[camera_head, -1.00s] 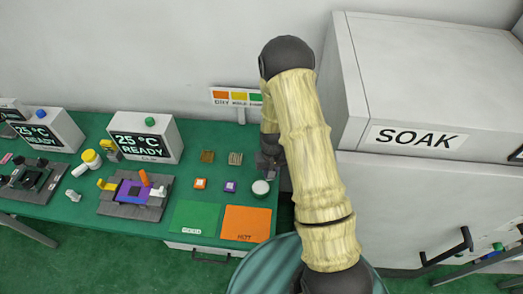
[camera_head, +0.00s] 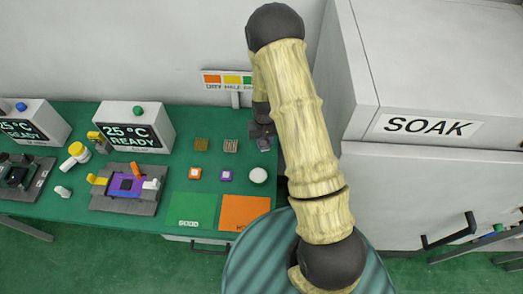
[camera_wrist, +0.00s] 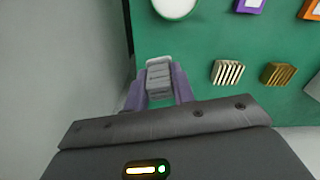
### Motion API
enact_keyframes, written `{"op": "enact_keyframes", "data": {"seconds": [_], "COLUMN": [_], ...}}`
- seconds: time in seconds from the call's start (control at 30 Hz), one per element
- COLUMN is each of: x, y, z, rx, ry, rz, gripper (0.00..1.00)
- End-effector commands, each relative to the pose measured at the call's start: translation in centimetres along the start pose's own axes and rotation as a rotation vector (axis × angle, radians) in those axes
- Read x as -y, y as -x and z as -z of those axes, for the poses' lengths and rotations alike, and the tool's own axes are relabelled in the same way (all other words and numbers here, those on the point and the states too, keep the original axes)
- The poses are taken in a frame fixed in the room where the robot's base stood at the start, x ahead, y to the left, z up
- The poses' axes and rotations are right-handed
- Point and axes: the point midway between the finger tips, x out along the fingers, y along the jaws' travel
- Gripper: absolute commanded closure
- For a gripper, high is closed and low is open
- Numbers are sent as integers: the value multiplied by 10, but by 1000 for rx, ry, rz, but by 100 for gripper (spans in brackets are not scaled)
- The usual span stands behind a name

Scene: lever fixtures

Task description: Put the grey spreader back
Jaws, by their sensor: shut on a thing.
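My gripper (camera_head: 263,138) is at the right end of the green bench, behind the white round pot (camera_head: 258,175). In the wrist view my gripper (camera_wrist: 158,88) has its purple-grey fingers closed on a small grey ribbed piece, which I take for the grey spreader (camera_wrist: 159,78). Its lower end is hidden between the fingers. The pot also shows at the top of the wrist view (camera_wrist: 174,6), apart from the gripper. I cannot tell how high the piece is above the bench.
A silver finned block (camera_head: 231,146) and a gold one (camera_head: 201,145) sit left of my gripper. Orange (camera_head: 195,173) and purple (camera_head: 226,175) squares lie in front. A colour sign (camera_head: 227,79) stands behind. The big SOAK cabinet (camera_head: 430,126) is close on the right.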

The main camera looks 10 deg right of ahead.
Motion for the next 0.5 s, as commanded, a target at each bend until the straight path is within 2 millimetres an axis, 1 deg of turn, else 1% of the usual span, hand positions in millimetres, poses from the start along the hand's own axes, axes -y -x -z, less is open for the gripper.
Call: {"op": "enact_keyframes", "data": {"seconds": [0.03, 0.07, 0.23, 0.33, 0.5], "x": [1, 1, 2, 4, 4], "y": [-6, -6, 7, 16, 24], "z": [10, 14, 39, 46, 49], "rx": [-7, -8, -8, -6, -2], "ry": [-29, -49, -175, -225, -254], "rz": [-3, -4, 0, 6, 10], "gripper": [95, 95, 95, 95, 95]}}
